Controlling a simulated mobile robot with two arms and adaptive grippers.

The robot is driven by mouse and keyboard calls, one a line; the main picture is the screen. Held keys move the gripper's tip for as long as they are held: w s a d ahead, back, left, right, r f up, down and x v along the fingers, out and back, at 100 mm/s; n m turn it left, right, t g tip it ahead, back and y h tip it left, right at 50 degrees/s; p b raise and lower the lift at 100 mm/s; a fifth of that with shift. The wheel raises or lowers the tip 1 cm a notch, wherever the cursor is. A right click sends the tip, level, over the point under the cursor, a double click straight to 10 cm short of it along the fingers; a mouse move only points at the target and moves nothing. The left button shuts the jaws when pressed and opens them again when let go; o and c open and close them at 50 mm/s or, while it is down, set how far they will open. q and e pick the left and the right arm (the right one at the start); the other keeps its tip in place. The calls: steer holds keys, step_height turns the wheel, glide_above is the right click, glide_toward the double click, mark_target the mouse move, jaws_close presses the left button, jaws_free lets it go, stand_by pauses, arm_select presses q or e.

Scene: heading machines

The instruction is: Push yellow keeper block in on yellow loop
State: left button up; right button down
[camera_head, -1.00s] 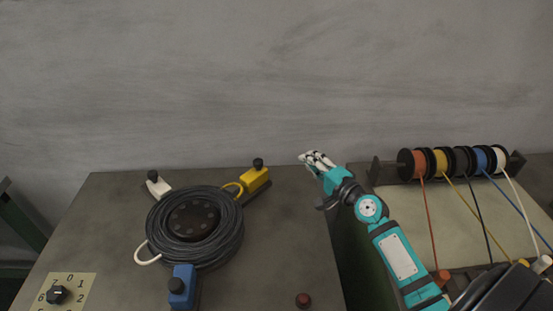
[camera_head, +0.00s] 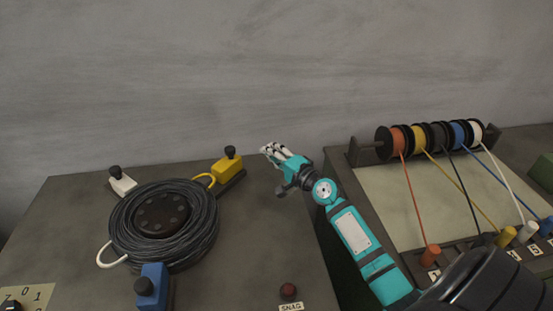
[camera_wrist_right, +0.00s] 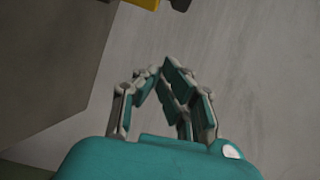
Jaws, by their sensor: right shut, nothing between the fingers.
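The yellow keeper block (camera_head: 227,167) with a black knob on top sits on a dark slide at the back right of the cable coil. The yellow loop (camera_head: 205,180) sticks out of the coil towards the block; whether they touch is hard to tell. My right gripper (camera_head: 268,149) is shut and empty, to the right of the yellow block and apart from it. In the right wrist view its fingers (camera_wrist_right: 158,72) meet at the tips, and a bit of the yellow block (camera_wrist_right: 146,3) shows at the top edge. My left gripper is not in view.
A black cable coil (camera_head: 195,235) lies on the grey machine top (camera_head: 250,240). A white block (camera_head: 122,184) and a blue block (camera_head: 152,284) stand around it. A red button (camera_head: 288,291) is at the front. Coloured spools (camera_head: 418,138) stand at the right.

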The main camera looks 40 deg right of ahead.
mark_target(227, 163)
steer(key=w, duration=0.4)
steer(key=shift+a+f+b, duration=0.1)
steer(key=shift+a+b, duration=0.15)
steer(key=shift+b, duration=0.05)
steer(key=a+p, duration=0.1)
steer(key=w+a+p, duration=0.1)
steer(key=a, duration=0.1)
steer(key=shift+s+a, duration=0.1)
steer(key=shift+a, duration=0.4)
